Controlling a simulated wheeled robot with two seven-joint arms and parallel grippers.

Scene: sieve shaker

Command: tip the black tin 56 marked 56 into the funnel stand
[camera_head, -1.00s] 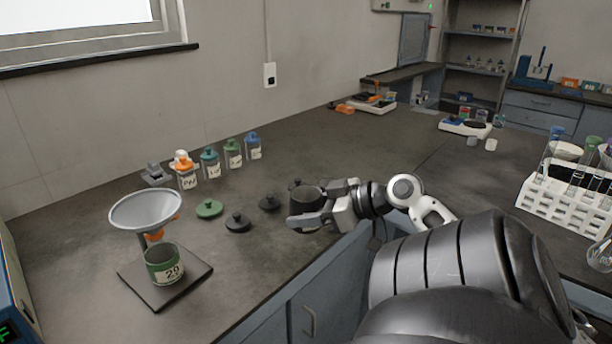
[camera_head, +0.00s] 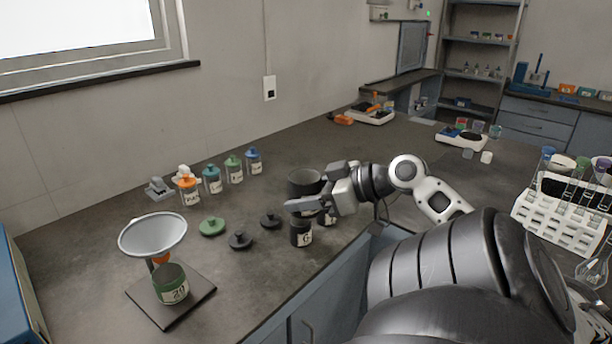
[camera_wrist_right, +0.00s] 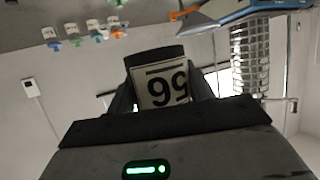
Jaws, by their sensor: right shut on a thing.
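My right gripper (camera_head: 318,195) is shut on the black tin 56 (camera_head: 304,181), holding it above the bench to the right of the funnel stand. In the right wrist view the tin (camera_wrist_right: 160,82) sits between the fingers, its white label reading 56, inverted in that picture. The funnel stand has a pale grey funnel (camera_head: 152,236) over a dark base plate (camera_head: 200,296). A green tin (camera_head: 171,285) marked 20 stands on that plate, below and slightly right of the funnel. My left gripper is out of view.
Several jars with coloured lids (camera_head: 233,170) stand behind. A white tube rack (camera_head: 560,226) is at right.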

